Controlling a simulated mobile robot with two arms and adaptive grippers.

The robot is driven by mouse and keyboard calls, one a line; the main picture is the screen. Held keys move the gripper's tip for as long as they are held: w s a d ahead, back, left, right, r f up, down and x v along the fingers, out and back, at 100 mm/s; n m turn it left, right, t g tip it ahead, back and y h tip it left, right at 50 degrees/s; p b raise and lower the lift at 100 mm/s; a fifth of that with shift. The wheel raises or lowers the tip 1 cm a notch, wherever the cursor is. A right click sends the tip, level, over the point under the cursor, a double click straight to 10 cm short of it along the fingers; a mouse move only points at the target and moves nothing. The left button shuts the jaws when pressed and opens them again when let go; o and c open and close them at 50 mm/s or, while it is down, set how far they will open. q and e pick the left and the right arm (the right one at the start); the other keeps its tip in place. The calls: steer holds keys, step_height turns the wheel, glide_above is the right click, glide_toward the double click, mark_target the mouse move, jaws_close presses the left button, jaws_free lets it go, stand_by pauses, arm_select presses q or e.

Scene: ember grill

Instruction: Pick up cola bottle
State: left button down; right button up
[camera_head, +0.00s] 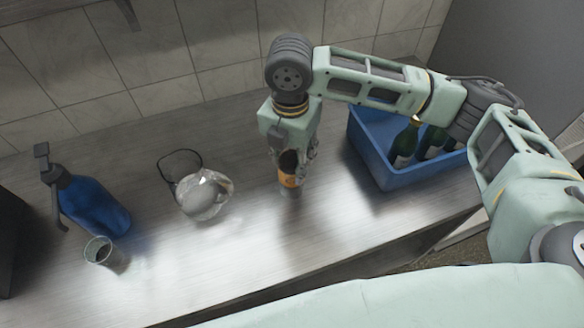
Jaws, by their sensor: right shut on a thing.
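The cola bottle (288,181) is dark with an orange label and stands upright, or nearly so, on the metal counter (240,255). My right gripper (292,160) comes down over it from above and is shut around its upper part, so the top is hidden. I cannot tell whether the bottle's base touches the counter. My left gripper is not in view.
A blue crate (385,177) with several dark green bottles (404,143) stands to the right. The front middle counter is clear; a tiled wall is behind.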

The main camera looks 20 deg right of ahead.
steer(key=c, duration=0.4)
steer(key=shift+w+r, duration=0.1)
steer(key=shift+r, duration=0.05)
